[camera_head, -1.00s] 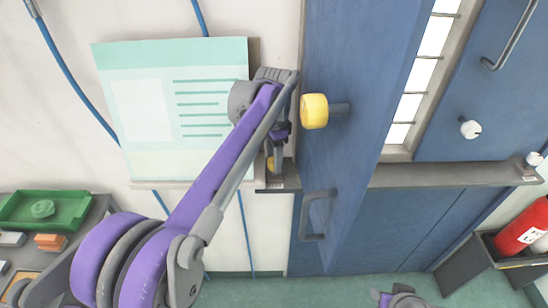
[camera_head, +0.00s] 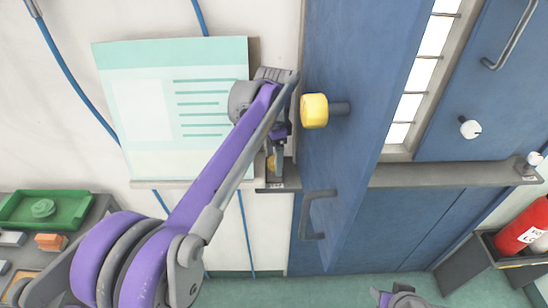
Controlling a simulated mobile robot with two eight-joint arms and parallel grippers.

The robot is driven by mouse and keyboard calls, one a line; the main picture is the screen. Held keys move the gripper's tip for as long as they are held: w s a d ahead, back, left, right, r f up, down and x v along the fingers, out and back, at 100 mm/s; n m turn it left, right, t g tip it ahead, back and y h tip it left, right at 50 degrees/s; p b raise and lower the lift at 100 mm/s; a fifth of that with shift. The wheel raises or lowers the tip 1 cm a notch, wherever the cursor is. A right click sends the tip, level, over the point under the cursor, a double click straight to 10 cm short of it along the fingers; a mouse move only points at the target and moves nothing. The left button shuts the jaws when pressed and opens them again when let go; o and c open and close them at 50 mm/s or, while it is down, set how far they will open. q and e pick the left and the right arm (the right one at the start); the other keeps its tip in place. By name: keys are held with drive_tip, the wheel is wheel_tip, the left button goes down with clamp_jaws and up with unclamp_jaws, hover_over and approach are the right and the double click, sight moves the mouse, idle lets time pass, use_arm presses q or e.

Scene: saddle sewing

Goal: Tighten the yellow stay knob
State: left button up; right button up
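A large yellow knob (camera_head: 314,111) sticks out on a grey stem from the open blue door (camera_head: 350,150). A second, small yellow piece (camera_head: 271,163) shows by the grey bracket left of the door; I cannot tell from its shape which one is the stay knob. My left gripper (camera_head: 276,158) points down at the small yellow piece, just left of the door edge. Its fingertips overlap that piece, and whether they grip it is hidden. My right gripper (camera_head: 399,298) shows only in part at the bottom edge, low over the floor.
A grey ledge (camera_head: 450,174) runs right of the door. A door handle (camera_head: 314,215) juts out below the large knob. A second blue door (camera_head: 500,80) has a white knob (camera_head: 470,129). A red extinguisher (camera_head: 522,228) stands at right, a green tray (camera_head: 45,210) at left.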

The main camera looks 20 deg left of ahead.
use_arm(q)
drive_tip(key=shift+r, duration=0.1)
wheel_tip(320, 180, up, 11)
drive_tip(key=p, duration=0.1)
use_arm(e)
drive_tip(key=shift+w+r, duration=0.5)
drive_tip(key=shift+r, duration=0.3)
use_arm(q)
drive_tip(key=shift+f, duration=0.2)
